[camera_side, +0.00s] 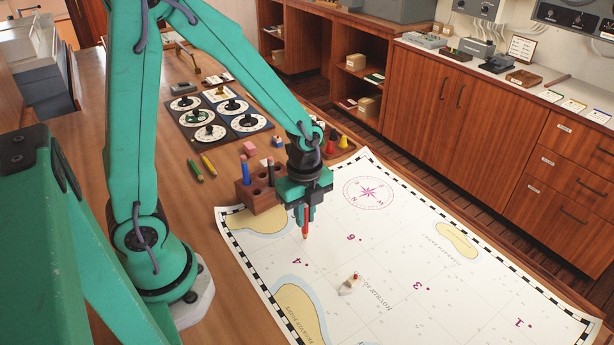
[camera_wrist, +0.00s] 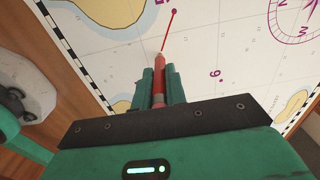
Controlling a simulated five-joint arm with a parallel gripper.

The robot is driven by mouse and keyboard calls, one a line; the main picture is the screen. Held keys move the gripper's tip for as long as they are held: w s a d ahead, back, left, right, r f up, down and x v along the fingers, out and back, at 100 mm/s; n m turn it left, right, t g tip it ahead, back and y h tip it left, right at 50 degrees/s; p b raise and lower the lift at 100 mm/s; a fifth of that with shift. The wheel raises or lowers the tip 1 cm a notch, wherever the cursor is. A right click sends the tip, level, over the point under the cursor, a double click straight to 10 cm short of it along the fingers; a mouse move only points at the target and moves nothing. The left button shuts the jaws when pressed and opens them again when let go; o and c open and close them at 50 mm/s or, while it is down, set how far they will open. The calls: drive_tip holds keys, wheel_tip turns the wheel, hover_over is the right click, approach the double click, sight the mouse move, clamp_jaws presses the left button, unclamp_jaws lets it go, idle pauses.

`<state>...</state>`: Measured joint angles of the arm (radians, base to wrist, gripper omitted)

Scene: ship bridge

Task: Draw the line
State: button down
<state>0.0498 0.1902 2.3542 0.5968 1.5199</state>
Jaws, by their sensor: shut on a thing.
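My gripper (camera_side: 306,207) is shut on a red pencil (camera_side: 306,222), which points down at the chart (camera_side: 410,300). In the wrist view the red pencil (camera_wrist: 159,75) stands between the green fingers (camera_wrist: 159,88). A thin red line (camera_wrist: 167,33) runs from a magenta dot (camera_wrist: 173,11) to the pencil's tip. A purple numeral beside that dot is partly cut off by the frame's top edge. The tip is at the chart's surface or very close; I cannot tell if it touches. In the side view, numbered dots 4, 6, 3 and 1 show on the chart.
A small model boat (camera_side: 350,284) sits on the chart. A wooden pen block (camera_side: 261,199) with a blue and a dark pen stands close beside my gripper. A dial panel (camera_side: 219,116) is farther back.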

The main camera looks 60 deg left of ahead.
drive_tip(key=shift+s+d, duration=0.15)
drive_tip(key=shift+d, duration=0.05)
drive_tip(key=shift+s+d, duration=0.15)
drive_tip(key=shift+d, duration=0.1)
drive_tip(key=shift+s+d, duration=0.35)
drive_tip(key=shift+d, duration=0.2)
drive_tip(key=shift+s+d, duration=0.3)
drive_tip(key=shift+d, duration=0.25)
idle(1.4)
drive_tip(key=shift+s+d, duration=0.15)
drive_tip(key=shift+d, duration=0.1)
drive_tip(key=shift+s+d, duration=0.45)
drive_tip(key=shift+d, duration=0.3)
drive_tip(key=shift+s+d, duration=0.4)
drive_tip(key=shift+d, duration=0.3)
idle(1.2)
drive_tip(key=shift+r, duration=0.1)
idle(0.4)
drive_tip(key=shift+r, duration=2.9)
